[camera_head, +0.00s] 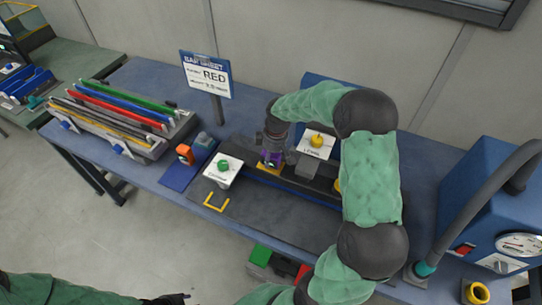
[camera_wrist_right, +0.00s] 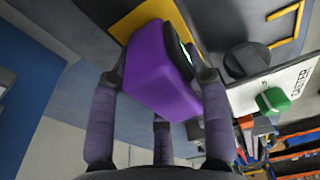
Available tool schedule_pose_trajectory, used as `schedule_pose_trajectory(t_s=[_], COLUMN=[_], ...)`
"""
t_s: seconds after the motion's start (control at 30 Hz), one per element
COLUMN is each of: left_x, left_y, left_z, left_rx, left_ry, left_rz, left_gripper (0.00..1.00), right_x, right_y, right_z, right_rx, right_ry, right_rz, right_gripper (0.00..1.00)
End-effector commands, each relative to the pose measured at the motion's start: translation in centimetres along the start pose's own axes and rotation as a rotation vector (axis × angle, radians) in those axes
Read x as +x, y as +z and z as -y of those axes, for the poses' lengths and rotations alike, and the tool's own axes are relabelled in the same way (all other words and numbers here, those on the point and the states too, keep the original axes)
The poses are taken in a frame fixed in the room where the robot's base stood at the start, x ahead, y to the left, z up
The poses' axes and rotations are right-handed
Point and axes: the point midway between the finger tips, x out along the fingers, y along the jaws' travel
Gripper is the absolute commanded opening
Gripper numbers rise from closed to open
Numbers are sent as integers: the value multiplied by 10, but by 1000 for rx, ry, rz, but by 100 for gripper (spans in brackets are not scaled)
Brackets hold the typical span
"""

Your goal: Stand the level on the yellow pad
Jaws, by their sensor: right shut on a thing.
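The level is a purple block with a green vial in a dark face. It shows large in the right wrist view (camera_wrist_right: 160,75) and small in the head view (camera_head: 270,158). My right gripper (camera_head: 271,148) is shut on it, with fingers around the block. The yellow pad (camera_wrist_right: 142,17) lies just behind the level in the wrist view; a sliver shows in the head view (camera_head: 261,167). The level partly hides the pad, and I cannot tell whether they touch. My left gripper (camera_head: 168,298) barely shows at the bottom edge; its fingers are unclear.
A white plate with a green knob (camera_head: 223,167) stands left of my right gripper, and one with a yellow knob (camera_head: 316,142) right of it. A yellow bracket mark (camera_head: 216,202) lies in front. A RED sign (camera_head: 207,75), coloured bars (camera_head: 125,103) and a blue gauge box (camera_head: 490,205) stand around.

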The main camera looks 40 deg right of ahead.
Motion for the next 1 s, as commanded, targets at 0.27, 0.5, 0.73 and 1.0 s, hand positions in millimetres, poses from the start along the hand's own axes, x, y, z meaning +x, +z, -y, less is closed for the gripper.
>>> schedule_pose_trajectory(t_s=[0.27,0.5,0.73,1.0], left_x=[0,2,2,2], left_y=[0,0,0,0], left_z=[0,0,1,1], left_rx=[0,0,0,0], left_ry=[0,0,0,0], left_rz=[0,0,0,0], left_gripper=[40,40,40,40], right_x=[0,4,6,6], right_y=[0,0,1,1], right_z=[0,0,0,0], right_rx=[0,0,0,0], right_ry=[1,0,0,-1], right_rz=[0,0,1,1], right_gripper=[10,10,10,75])
